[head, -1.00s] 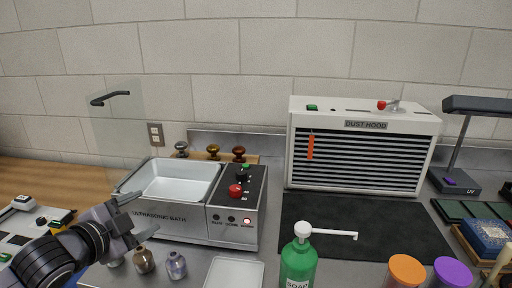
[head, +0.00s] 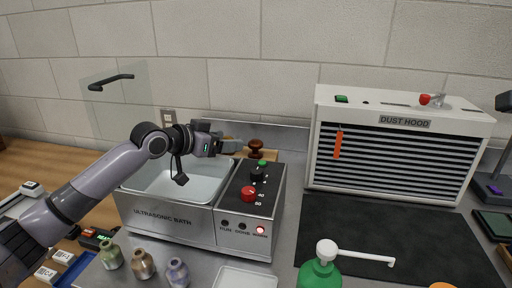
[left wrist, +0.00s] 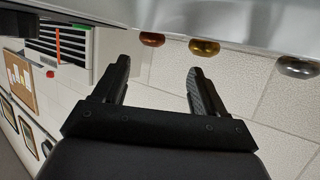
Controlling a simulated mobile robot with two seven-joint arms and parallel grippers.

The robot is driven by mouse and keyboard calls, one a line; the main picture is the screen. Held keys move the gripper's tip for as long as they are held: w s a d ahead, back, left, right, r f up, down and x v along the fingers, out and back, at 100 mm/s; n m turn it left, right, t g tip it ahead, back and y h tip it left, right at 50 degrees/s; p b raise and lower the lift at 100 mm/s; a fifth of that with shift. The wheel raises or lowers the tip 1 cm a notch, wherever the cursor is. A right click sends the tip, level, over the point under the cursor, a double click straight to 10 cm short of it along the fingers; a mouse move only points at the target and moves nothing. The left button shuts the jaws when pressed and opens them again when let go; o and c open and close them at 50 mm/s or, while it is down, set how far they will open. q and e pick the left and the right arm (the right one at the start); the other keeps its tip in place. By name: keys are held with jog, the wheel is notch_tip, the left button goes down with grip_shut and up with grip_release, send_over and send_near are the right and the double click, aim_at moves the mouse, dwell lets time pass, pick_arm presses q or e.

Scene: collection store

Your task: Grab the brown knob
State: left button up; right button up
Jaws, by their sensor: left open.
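The brown knob (head: 256,149) stands on a wooden strip behind the ultrasonic bath, against the wall. In the left wrist view the brown knob (left wrist: 152,40) is at the top, with a brass knob (left wrist: 204,47) and a grey metal knob (left wrist: 297,67) to its right. My left gripper (head: 236,146) is above the bath's back edge, just left of the brown knob in the head view, and hides the other two knobs there. In the left wrist view its fingers (left wrist: 158,80) are apart with nothing between them. My right gripper is in neither view.
The ultrasonic bath (head: 170,223) lies under my left arm, with a red knob (head: 249,194) and a black knob (head: 257,173) on its panel. A dust hood (head: 393,150) stands right. Several small bottles and a green soap bottle (head: 320,272) stand in front.

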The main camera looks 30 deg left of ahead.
aim_at(254, 141)
pick_arm(q)
jog(key=shift+w+d+h, duration=0.3)
jog(key=shift+w+h, duration=0.2)
jog(key=shift+m, duration=0.3)
jog(key=x, duration=0.2)
jog(key=p+x, duration=0.1)
jog(key=x, duration=0.2)
jog(key=shift+w+d+f+p, duration=0.2)
jog(key=shift+d+f+p, duration=0.1)
jog(key=shift+d, duration=0.1)
jog(key=shift+w+d+f, duration=0.2)
jog(key=shift+w+f, duration=0.05)
jog(key=shift+w, duration=0.3)
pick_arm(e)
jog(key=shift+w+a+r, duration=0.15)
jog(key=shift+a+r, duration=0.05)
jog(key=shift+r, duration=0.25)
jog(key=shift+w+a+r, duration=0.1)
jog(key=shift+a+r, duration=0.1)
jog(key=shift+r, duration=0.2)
pick_arm(q)
jog(key=c, duration=1.3)
